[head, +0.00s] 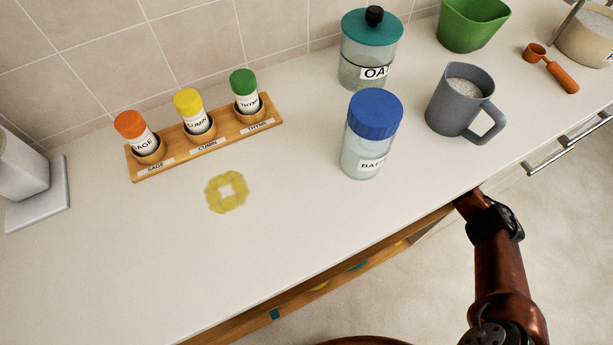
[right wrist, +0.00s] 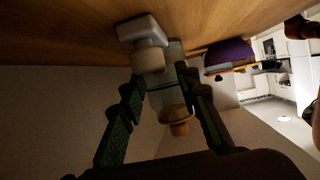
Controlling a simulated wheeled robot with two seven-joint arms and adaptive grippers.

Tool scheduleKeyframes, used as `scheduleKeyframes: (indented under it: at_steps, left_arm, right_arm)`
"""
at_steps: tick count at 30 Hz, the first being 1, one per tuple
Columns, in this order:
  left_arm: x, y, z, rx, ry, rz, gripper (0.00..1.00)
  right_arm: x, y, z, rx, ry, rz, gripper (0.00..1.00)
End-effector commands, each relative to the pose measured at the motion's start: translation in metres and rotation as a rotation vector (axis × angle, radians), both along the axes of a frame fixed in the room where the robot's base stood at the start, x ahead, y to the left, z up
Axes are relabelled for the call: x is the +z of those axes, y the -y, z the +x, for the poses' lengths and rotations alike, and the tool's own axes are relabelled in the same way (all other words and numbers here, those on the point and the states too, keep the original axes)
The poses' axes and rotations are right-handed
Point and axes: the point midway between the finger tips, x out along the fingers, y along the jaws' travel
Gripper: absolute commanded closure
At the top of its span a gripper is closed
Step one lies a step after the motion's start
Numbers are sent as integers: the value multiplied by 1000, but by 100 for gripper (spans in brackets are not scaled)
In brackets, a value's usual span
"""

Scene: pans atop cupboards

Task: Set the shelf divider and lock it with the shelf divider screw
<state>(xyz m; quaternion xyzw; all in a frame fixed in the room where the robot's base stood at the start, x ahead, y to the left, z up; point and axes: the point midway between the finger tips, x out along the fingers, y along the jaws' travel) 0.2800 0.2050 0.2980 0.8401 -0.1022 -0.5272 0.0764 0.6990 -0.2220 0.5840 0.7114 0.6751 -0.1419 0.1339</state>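My right gripper (right wrist: 162,85) is under the counter edge, in a dim space beside a wooden surface. Its two dark, green-padded fingers are apart, with no clear grip on anything. Between and beyond them is a pale, clear-looking body (right wrist: 171,60) with a tan, knob-like end (right wrist: 179,126). A whitish rounded piece (right wrist: 149,60) is beside it; I cannot tell which of these is the divider or its screw. In the head view my right arm reaches under the counter and its gripper is hidden. My left gripper is not in view.
The counter (head: 110,250) holds a spice rack (head: 205,143), an oat jar (head: 370,55), a blue-lidded jar (head: 365,150), a grey mug (head: 455,105) and a green container (head: 470,22).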

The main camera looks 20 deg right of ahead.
Motion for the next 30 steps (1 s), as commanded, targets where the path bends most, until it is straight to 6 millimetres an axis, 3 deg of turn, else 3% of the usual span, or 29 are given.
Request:
scheduleKeyframes:
  at_steps: [6,16,30]
  left_arm:
    - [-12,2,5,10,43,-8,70]
    - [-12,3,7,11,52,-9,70]
    - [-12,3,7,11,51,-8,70]
  right_arm:
    - [-9,-19,1,0,0,-1,70]
    - [-9,-21,1,-3,0,0,71]
    - [-9,-20,1,-4,1,-1,100]
